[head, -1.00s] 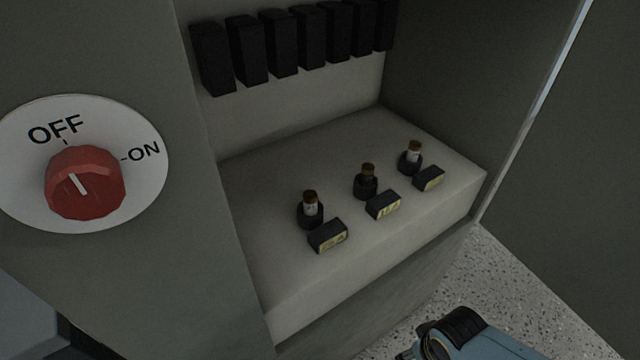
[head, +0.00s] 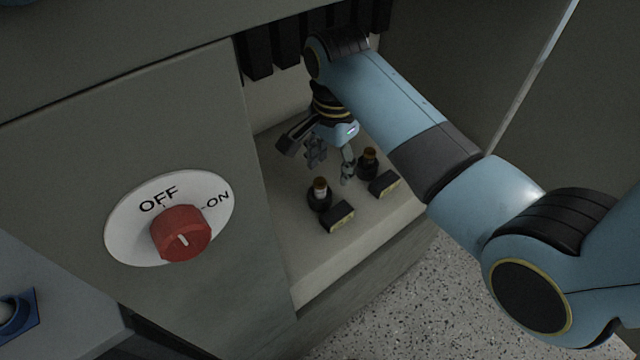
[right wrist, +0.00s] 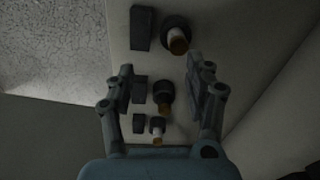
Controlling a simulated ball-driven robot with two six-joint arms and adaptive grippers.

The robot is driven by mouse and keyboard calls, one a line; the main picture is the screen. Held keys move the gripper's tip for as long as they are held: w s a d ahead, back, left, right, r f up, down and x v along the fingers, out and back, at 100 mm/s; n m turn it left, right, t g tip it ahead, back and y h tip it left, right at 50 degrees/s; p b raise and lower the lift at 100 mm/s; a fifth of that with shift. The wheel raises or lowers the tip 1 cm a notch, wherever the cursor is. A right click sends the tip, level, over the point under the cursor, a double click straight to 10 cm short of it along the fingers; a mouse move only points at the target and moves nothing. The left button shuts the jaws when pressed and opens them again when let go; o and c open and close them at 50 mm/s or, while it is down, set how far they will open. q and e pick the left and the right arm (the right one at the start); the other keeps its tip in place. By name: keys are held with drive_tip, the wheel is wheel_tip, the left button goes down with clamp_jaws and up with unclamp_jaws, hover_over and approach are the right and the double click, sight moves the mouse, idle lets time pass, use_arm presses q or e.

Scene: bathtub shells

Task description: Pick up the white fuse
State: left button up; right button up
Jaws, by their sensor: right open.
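Fuses stand upright in round black sockets on a pale ledge (head: 300,270) inside a cabinet. In the head view, the nearest fuse (head: 320,187) has a whitish body and brown cap; the middle fuse (head: 370,155) looks dark. My arm hides the third. The right wrist view shows a near white fuse (right wrist: 178,38), a dark middle one (right wrist: 163,97) and a far white one (right wrist: 157,130). My right gripper (head: 332,168) is open and empty above the ledge, pointing down. In its wrist view (right wrist: 163,86), the fingers frame the middle fuse; their height above it is unclear. My left gripper is out of view.
Black label blocks (head: 338,217) sit in front of the sockets. Black blocks (head: 287,40) line the back wall. A red knob (head: 181,234) with OFF and ON marks is on the left panel. The cabinet's right wall (head: 440,50) stands close to my arm.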

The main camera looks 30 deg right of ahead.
sight(320, 181)
drive_tip(key=shift+w+a+r+m, duration=0.2)
drive_tip(key=shift+w+r+m, duration=0.1)
drive_tip(key=shift+w+r, duration=0.2)
drive_tip(key=shift+w+a+r+m, duration=0.15)
drive_tip(key=shift+w+r+m, duration=0.2)
drive_tip(key=shift+r, duration=0.25)
drive_tip(key=shift+w+a, duration=0.1)
drive_tip(key=shift+w, duration=0.15)
wheel_tip(320, 181, down, 4)
drive_tip(key=shift+m+b, duration=0.25)
drive_tip(key=shift+b, duration=0.1)
drive_tip(key=f, duration=0.2)
drive_tip(key=f+b, duration=0.1)
drive_tip(key=f, duration=0.3)
drive_tip(key=shift+w+f, duration=0.1)
drive_tip(key=shift+w, duration=0.2)
clamp_jaws()
